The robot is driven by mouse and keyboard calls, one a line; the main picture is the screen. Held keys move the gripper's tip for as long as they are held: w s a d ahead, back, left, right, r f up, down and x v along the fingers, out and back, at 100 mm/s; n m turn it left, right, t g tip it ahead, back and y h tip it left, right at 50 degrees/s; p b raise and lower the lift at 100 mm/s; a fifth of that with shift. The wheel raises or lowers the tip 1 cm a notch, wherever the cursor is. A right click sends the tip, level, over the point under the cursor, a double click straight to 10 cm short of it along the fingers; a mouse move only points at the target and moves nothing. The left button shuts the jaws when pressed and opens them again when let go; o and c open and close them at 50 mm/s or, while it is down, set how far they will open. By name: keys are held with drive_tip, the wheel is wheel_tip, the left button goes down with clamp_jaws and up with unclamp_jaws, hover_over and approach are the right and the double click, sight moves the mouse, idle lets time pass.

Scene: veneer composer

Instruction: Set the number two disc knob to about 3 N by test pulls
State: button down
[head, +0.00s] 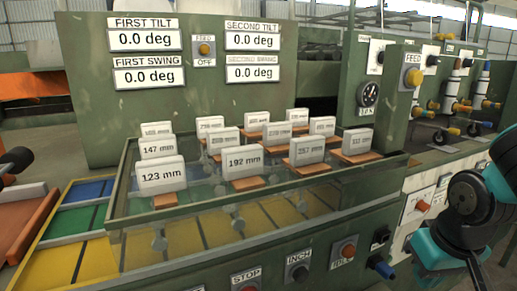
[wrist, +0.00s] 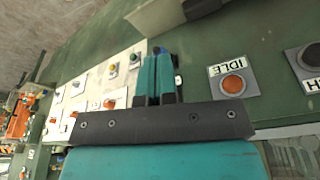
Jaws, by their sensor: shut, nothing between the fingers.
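My gripper (wrist: 158,58) is shut and empty in the wrist view. Its two teal fingers lie in front of the green machine front, beside the IDLE button. A small blue part (wrist: 157,50) shows right at the fingertips; I cannot tell whether they touch. In the head view my teal and black arm is at the right edge, and its fingertips are not clear. A blue knob (head: 381,267) sticks out low on the front, right of the IDLE button (head: 348,250). A round dial gauge (head: 368,93) is on the upright green panel, its reading too small. I cannot tell which knob is the number two disc knob.
A clear-walled tray (head: 112,215) holds several white blocks marked in mm. Display panels (head: 141,39) read 0.0 deg behind it. An INCH button (head: 298,272) sits left of IDLE. Coloured knobs and valves (head: 455,88) crowd the right side.

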drive_tip(key=s+a+r+n+g+y, duration=0.1)
drive_tip(key=s+a+r+n+y, duration=0.1)
drive_tip(key=s+a, duration=0.3)
drive_tip(key=s+a+r+n+g+y, duration=0.1)
drive_tip(key=s+a+r+n+y, duration=0.1)
drive_tip(key=s+a+r+n, duration=0.3)
drive_tip(key=a, duration=0.3)
drive_tip(key=shift+a+r+g, duration=0.3)
drive_tip(key=shift+a, duration=0.1)
drive_tip(key=shift+s, duration=0.1)
